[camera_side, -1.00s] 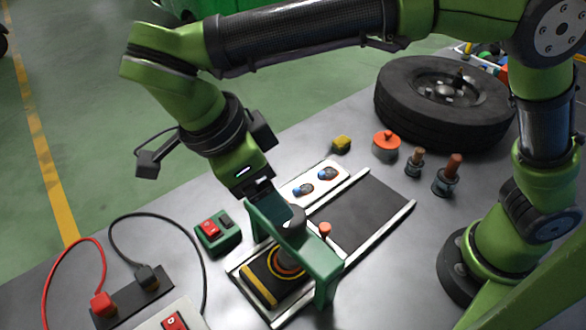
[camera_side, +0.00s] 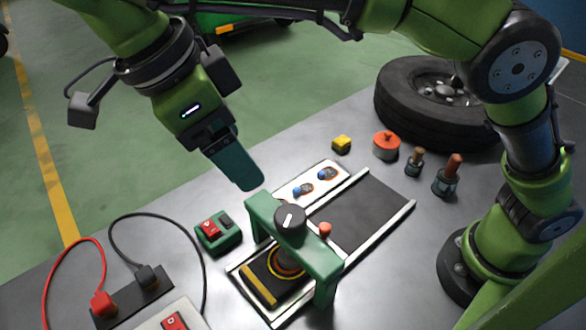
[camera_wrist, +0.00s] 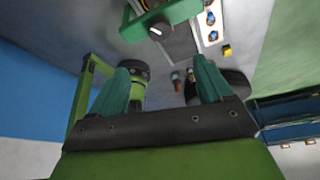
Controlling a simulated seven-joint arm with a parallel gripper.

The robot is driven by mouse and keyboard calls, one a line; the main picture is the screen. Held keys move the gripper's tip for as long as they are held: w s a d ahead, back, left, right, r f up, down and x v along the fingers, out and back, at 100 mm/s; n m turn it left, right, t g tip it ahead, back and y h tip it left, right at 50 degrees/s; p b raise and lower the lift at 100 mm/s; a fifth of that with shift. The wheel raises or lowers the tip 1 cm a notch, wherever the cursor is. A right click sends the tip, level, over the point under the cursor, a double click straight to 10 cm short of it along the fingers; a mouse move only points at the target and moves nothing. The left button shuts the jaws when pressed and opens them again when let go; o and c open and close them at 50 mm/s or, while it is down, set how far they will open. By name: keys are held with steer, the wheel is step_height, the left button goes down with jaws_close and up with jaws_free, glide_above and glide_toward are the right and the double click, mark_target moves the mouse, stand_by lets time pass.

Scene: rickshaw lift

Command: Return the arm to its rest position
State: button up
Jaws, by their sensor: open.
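My gripper (camera_side: 245,182) is in the air above and behind the green press frame (camera_side: 262,212), apart from it. It holds nothing. In the wrist view both teal fingers of my gripper (camera_wrist: 162,63) stand apart with a gap between them. The black knob (camera_side: 289,220) with a white mark sits on top of the green frame and is free of my fingers. It also shows near the top of the wrist view (camera_wrist: 159,30). No separate rest marker is visible.
The table holds a conveyor-like track (camera_side: 362,212), a wheel (camera_side: 440,105), a green switch box (camera_side: 218,233), an orange-red round part (camera_side: 386,144), a yellow block (camera_side: 341,144) and red and black cables at the left. The air around my gripper is clear.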

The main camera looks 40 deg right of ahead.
steer(key=w+d+f+n+t+y, duration=0.1)
steer(key=w+d+f+n, duration=0.1)
steer(key=d+n, duration=0.5)
steer(key=w+d+f+n+t+y, duration=0.1)
steer(key=w+d+f+n+y, duration=0.1)
steer(key=d+n, duration=0.6)
steer(key=s+d+f+n+t+y, duration=0.1)
steer(key=s+d+t, duration=0.2)
steer(key=d, duration=0.4)
steer(key=s+d+f+n+t+y, duration=0.1)
steer(key=s+d+t+y, duration=0.1)
steer(key=s+d, duration=0.3)
steer(key=d+t, duration=0.1)
steer(key=d, duration=0.1)
steer(key=shift+s+d, duration=0.15)
steer(key=shift+d, duration=0.2)
